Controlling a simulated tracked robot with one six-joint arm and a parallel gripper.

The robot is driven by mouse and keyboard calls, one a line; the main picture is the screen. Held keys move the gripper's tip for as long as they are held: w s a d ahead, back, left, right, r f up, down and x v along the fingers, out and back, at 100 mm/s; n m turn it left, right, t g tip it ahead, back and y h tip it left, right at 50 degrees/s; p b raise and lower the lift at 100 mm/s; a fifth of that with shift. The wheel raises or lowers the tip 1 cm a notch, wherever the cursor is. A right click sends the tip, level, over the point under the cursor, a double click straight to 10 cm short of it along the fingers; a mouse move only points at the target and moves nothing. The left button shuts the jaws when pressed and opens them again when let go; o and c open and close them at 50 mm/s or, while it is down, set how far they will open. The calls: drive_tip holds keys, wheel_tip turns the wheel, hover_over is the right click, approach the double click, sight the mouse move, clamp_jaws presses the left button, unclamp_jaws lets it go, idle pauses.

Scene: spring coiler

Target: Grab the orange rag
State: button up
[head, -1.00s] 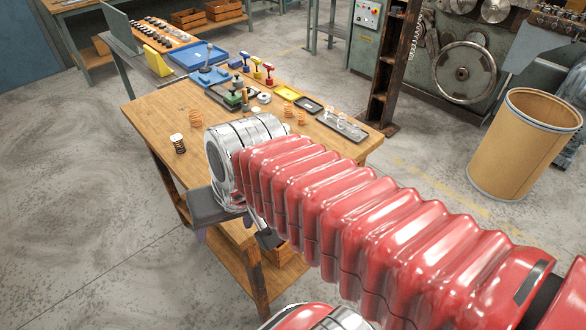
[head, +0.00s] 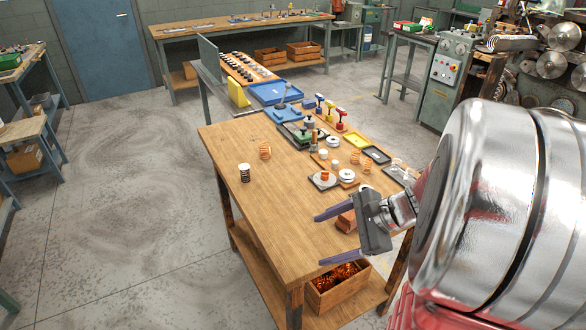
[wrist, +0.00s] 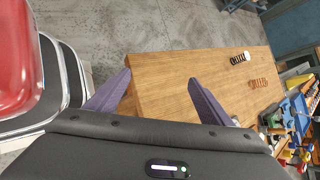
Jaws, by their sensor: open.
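My gripper (head: 320,240) is open and empty, with its two purple fingers pointing left above the front right part of the wooden workbench (head: 240,150). In the wrist view the fingers (wrist: 159,80) are wide apart over the bench's edge, with nothing between them. A reddish-brown item (head: 346,221) shows just behind the gripper in the head view, partly hidden by it. I cannot tell whether it is the orange rag. No cloth is clearly seen elsewhere.
A wooden crate (head: 338,290) with copper-coloured contents sits on the shelf below. The bench's left part is mostly clear.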

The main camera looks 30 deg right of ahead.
drive_tip(key=d+f+m+t, duration=0.2)
drive_tip(key=d+m+t, duration=0.1)
drive_tip(key=d+m, duration=0.4)
drive_tip(key=m+t+h, duration=0.3)
drive_tip(key=m+t, duration=0.1)
drive_tip(key=m, duration=0.1)
approach(350, 217)
drive_tip(key=s+d, duration=0.2)
drive_tip(key=s, duration=0.1)
drive_tip(key=shift+s+d+r, duration=0.15)
drive_tip(key=shift+d+r, duration=0.15)
drive_tip(key=shift+d, duration=0.1)
drive_tip(key=shift+g, duration=0.3)
drive_tip(key=shift+x, duration=4.3)
drive_tip(key=shift+x, duration=2.6)
drive_tip(key=shift+f, duration=0.2)
